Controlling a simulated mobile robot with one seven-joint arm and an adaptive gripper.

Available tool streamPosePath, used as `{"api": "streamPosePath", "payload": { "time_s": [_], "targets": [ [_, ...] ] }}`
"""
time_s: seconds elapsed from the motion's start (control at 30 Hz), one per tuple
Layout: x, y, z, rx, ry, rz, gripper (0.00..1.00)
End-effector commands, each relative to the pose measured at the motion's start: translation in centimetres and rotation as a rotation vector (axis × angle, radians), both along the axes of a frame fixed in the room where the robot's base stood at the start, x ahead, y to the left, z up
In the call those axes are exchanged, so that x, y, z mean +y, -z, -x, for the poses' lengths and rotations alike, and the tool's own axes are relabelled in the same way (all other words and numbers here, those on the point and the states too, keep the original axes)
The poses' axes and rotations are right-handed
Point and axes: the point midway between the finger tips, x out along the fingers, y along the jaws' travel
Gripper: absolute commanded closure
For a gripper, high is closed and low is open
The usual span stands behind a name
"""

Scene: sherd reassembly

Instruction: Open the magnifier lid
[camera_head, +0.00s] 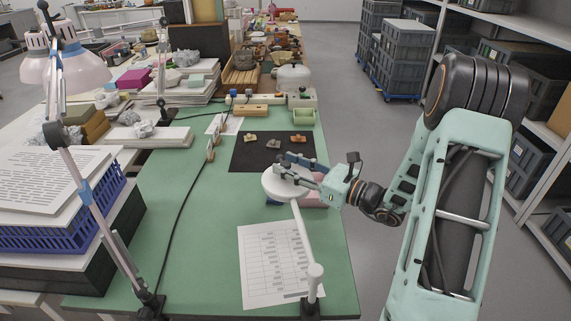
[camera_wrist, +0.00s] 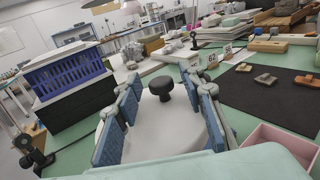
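The magnifier's round white lid (camera_head: 272,187) is at the top of a pale arm (camera_head: 303,238) that rises from a stand at the table's front edge. In the wrist view the lid (camera_wrist: 160,130) lies face up and looks closed, with a dark round knob (camera_wrist: 160,88) standing on it. My gripper (camera_head: 287,168) is over the lid, reaching in from the right. In the wrist view its blue-padded fingers (camera_wrist: 162,82) are wide apart, one on each side of the knob. A gap shows between each finger and the knob, and nothing is held.
A printed sheet (camera_head: 268,265) lies on the green table in front. A black mat (camera_head: 245,155) with several sherds is behind the lid. A pink tray (camera_wrist: 262,145) is to the right in the wrist view. A lamp arm (camera_head: 95,215) and blue crate (camera_head: 65,220) stand left.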

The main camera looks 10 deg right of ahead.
Motion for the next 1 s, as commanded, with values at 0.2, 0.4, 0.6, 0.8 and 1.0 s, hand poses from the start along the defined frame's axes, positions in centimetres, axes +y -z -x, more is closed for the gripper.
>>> {"api": "streamPosePath", "payload": {
  "time_s": [0.2, 0.4, 0.6, 0.8, 1.0],
  "targets": [
    [0.8, 0.03, -0.83, 0.001, 0.0, 0.001, 0.63],
    [0.81, 0.03, -0.84, 0.001, 0.001, 0.001, 0.63],
    [0.81, 0.02, -0.83, 0.001, 0.0, 0.001, 0.83],
    [0.81, 0.02, -0.82, 0.001, 0.0, 0.001, 1.0],
    [0.81, 0.02, -0.82, 0.0, 0.0, 0.0, 1.0]
  ]
}}
